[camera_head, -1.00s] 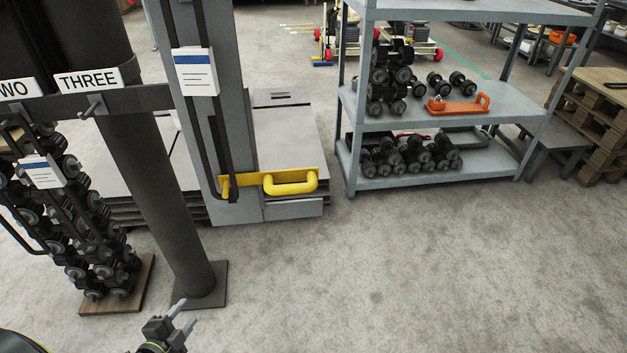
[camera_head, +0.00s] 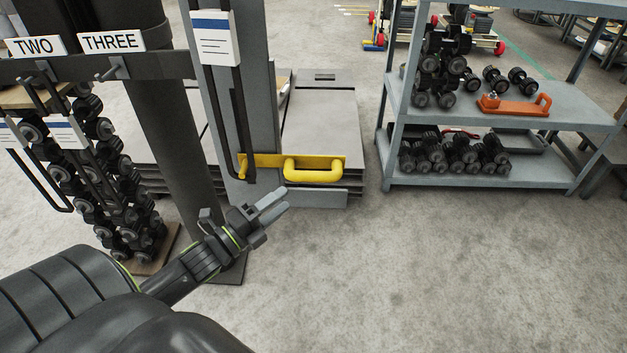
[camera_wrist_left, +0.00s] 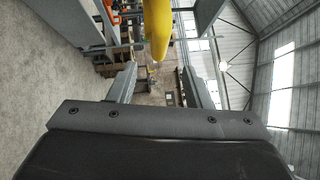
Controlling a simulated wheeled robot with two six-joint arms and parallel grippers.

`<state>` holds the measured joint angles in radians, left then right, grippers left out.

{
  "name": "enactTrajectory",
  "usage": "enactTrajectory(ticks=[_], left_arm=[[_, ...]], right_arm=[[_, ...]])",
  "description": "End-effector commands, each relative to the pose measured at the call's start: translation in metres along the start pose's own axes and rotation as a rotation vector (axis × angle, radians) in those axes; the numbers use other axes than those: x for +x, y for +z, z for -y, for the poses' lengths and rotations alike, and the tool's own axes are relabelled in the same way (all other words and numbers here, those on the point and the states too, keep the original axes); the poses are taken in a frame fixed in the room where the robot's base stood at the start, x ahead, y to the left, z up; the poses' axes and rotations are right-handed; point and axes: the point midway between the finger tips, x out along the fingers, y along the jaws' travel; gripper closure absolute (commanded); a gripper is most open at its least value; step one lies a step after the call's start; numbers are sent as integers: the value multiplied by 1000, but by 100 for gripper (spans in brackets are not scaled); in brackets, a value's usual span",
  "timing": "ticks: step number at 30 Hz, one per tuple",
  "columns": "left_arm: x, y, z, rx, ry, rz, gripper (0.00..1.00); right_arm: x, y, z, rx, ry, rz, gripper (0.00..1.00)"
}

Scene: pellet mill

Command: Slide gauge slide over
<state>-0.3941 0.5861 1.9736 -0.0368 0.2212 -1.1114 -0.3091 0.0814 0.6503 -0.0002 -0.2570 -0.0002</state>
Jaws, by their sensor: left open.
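A yellow handle on a flat yellow bar (camera_head: 315,172), which I take for the gauge slide, sits low on the grey upright post. The handle is a rounded loop at the right of the bar. My left gripper (camera_head: 272,205) is below and slightly left of the handle, apart from it, with its two fingers spread and nothing between them. In the left wrist view the yellow handle (camera_wrist_left: 158,28) hangs at the top middle, above the open left gripper (camera_wrist_left: 158,80). My right gripper is in neither view.
A grey post (camera_head: 240,85) with a paper card (camera_head: 215,38) stands behind the gripper. Dark dumbbells hang at left under signs TWO (camera_head: 36,46) and THREE (camera_head: 111,41). A grey shelf (camera_head: 480,183) with dumbbells and an orange tool (camera_head: 515,105) stands right. The front floor is clear.

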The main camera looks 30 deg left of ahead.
Motion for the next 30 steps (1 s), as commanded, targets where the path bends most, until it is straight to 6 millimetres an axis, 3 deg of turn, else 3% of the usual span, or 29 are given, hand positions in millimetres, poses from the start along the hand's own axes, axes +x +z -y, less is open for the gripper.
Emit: enactTrajectory(ticks=[3,6,16,21,30], left_arm=[[20,0,-2,1,-5,4,55],[26,1,2,0,-1,4,55],[48,1,1,-2,1,3,55],[73,2,4,-3,0,4,55],[102,1,1,-2,2,3,55]], right_arm=[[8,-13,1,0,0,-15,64],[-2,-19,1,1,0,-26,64],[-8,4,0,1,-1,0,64],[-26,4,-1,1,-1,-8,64],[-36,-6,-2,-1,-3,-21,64]])
